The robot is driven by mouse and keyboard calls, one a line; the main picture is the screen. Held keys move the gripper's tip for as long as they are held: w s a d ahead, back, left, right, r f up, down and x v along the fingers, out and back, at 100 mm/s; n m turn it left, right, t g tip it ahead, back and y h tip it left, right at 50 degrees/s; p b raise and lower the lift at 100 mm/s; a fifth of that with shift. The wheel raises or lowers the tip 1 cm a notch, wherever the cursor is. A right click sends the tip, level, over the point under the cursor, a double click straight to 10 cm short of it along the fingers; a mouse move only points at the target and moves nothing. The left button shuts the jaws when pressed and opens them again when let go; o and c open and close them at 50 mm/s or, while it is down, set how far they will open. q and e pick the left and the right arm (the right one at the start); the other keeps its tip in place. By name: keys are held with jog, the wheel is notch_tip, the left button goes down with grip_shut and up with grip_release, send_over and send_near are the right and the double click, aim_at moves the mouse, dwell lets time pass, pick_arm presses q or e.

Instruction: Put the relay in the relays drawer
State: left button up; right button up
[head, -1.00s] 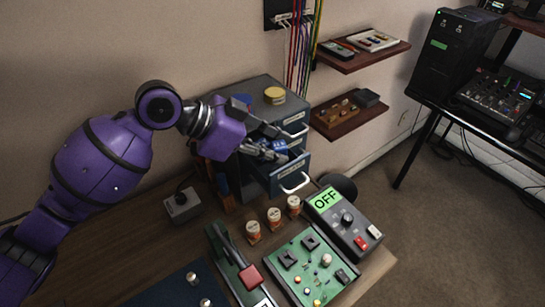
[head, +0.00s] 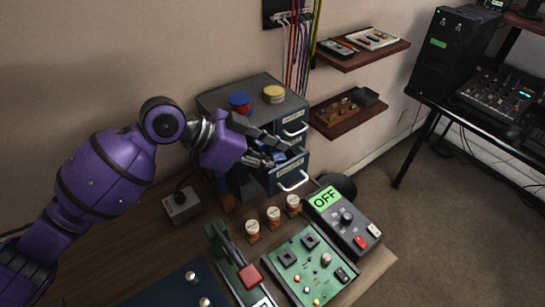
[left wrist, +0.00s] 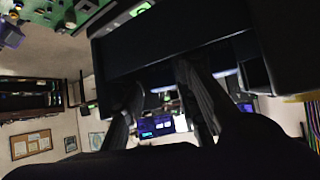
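The grey drawer cabinet (head: 250,88) stands against the wall with a drawer pulled out. My left gripper (head: 276,150) is at this open drawer (head: 296,163), from the left. Its two fingers are apart. A blue block, apparently the relay (head: 281,157), shows low between the fingers, at the drawer; it is partly hidden, and I cannot read the drawer label. In the left wrist view, the left gripper (left wrist: 160,92) shows a gap between its fingers, with the dark drawer face around them. No relay shows clearly there. My right gripper is not in view.
A blue spool (head: 238,99) and a yellow spool (head: 274,93) sit on the cabinet. Wall shelves (head: 350,120) and hanging cables lie to the right.

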pick_arm(q)
jog(key=shift+s+a+f, duration=0.1)
jog(key=shift+s+f, duration=0.05)
jog(key=shift+f, duration=0.5)
jog(key=shift+r, duration=0.15)
jog(key=r+v, duration=0.1)
jog(key=v, duration=1.2)
jog(key=shift+w+d, duration=0.3)
jog(key=shift+d, duration=0.15)
